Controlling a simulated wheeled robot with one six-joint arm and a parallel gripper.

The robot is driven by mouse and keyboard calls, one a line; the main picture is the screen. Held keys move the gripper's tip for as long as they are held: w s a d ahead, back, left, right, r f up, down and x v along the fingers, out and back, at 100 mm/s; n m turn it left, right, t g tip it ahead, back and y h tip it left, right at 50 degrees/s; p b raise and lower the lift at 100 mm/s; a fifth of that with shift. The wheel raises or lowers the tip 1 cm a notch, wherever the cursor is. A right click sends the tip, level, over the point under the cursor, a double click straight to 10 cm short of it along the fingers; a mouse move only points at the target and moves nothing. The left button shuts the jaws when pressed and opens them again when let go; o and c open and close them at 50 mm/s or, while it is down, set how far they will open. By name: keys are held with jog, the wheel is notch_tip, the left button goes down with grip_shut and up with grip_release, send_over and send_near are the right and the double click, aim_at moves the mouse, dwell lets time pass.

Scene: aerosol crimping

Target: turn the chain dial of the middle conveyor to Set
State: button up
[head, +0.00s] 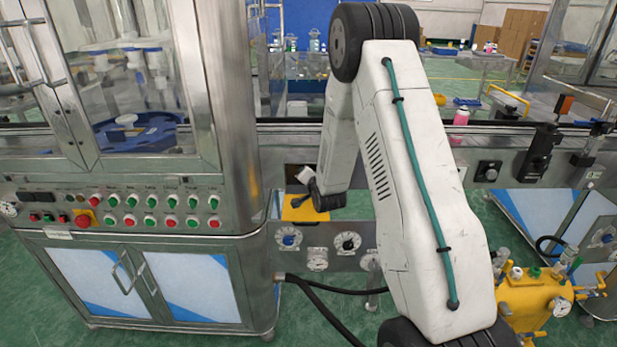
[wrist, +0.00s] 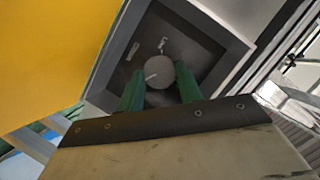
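The chain dial (wrist: 160,71) is a round grey knob on a dark square plate (wrist: 150,30) in the wrist view. A short white pointer mark on the knob faces the left finger. Small white lettering sits above and upper left of the knob; one word looks like "Low", the other is too blurred to read. My gripper (wrist: 160,78) has its two green fingers on either side of the knob, with no clear gap to it. In the head view my arm hides most of the dial area, and the fingers cannot be made out.
A yellow panel (wrist: 50,50) lies close at the left of the dial plate. In the head view, a steel machine with a button panel (head: 120,208) stands left. Another conveyor dial (head: 488,171) is on the right, above a yellow tank (head: 530,297).

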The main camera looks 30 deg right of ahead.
jog(key=shift+n, duration=0.3)
jog(key=n+g, duration=0.1)
jog(key=n+h, duration=0.1)
jog(key=n, duration=0.1)
jog(key=shift+a+r+g+h, duration=0.1)
jog(key=shift+a+g+h, duration=0.2)
jog(key=shift+g, duration=0.1)
jog(key=n+g+h, duration=0.1)
jog(key=n, duration=0.1)
jog(key=n+h, duration=0.1)
jog(key=n, duration=0.1)
jog(key=shift+w+a+g+h, duration=0.2)
jog(key=shift+g+h, duration=0.1)
jog(key=shift+g, duration=0.1)
jog(key=n+h, duration=0.1)
jog(key=n, duration=0.1)
jog(key=n+g+h, duration=0.1)
jog(key=n, duration=0.2)
jog(key=shift+w+a+f+h, duration=0.1)
jog(key=shift+a+f+h, duration=0.1)
jog(key=shift+h, duration=0.2)
jog(key=n+h, duration=0.2)
jog(key=n, duration=0.2)
jog(key=shift+f, duration=0.2)
jog(key=shift+w+n, duration=0.1)
jog(key=shift+n, duration=0.3)
jog(key=o, duration=1)
jog(key=shift+a, duration=0.1)
